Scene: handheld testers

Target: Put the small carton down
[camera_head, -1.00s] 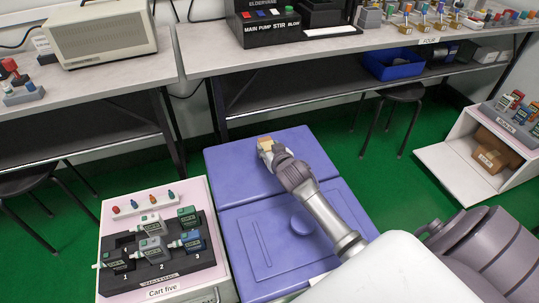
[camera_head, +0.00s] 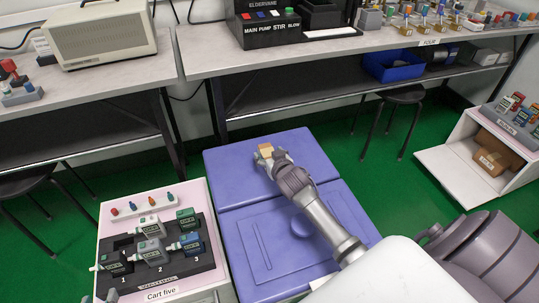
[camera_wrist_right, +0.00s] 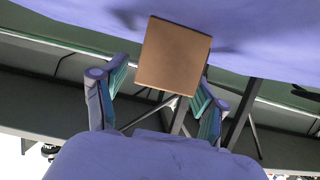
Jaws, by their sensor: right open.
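The small carton (camera_head: 265,150) is a tan-brown box near the far edge of the purple lid (camera_head: 228,172). It also shows in the right wrist view (camera_wrist_right: 174,57) as a plain brown face. My right gripper (camera_head: 268,161) is at the near side of the carton. In the right wrist view its two fingers (camera_wrist_right: 158,98) are spread wide, one on each side below the carton, with gaps to it. What lies under the carton is hard to see. Only grey tips of what seems my left gripper (camera_head: 101,298) show at the bottom edge; the rest is cut off.
Cart five (camera_head: 210,262) stands left of the purple lid with several handheld testers in a black holder (camera_head: 190,270). Benches (camera_head: 215,58) run along the back. A white open box (camera_head: 450,170) with a brown carton (camera_head: 496,158) is at right. The purple lid is mostly clear.

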